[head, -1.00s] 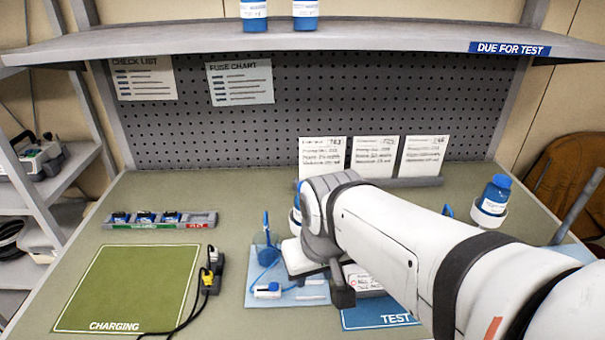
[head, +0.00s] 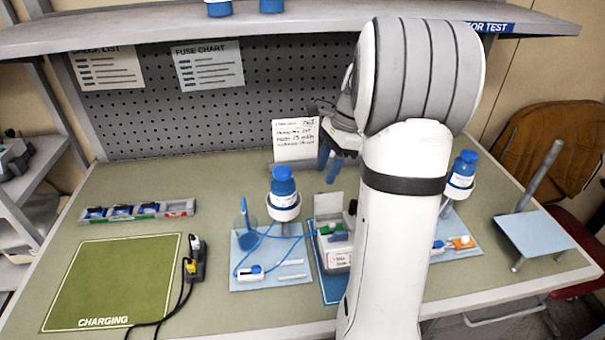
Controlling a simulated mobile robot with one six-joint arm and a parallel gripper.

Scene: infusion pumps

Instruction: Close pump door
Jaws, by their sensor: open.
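The infusion pump (head: 338,262) stands on the blue test mat (head: 331,287) at the middle front of the bench. My arm hides its right side. A pale upright panel (head: 328,204) shows at its top back and looks like the door standing open, though I cannot be sure. Green and blue parts show on the pump under that panel. My gripper (head: 328,166) has blue fingertips and is open and empty. In the picture it is above the pump, in front of a white card, and apart from the pump.
A blue-capped bottle (head: 284,187) stands in a holder left of the pump, with blue tubing on a pale tray (head: 240,283). Another bottle (head: 462,176) stands right of my arm. The green charging mat (head: 110,285) is empty; a black cable (head: 186,290) lies beside it.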

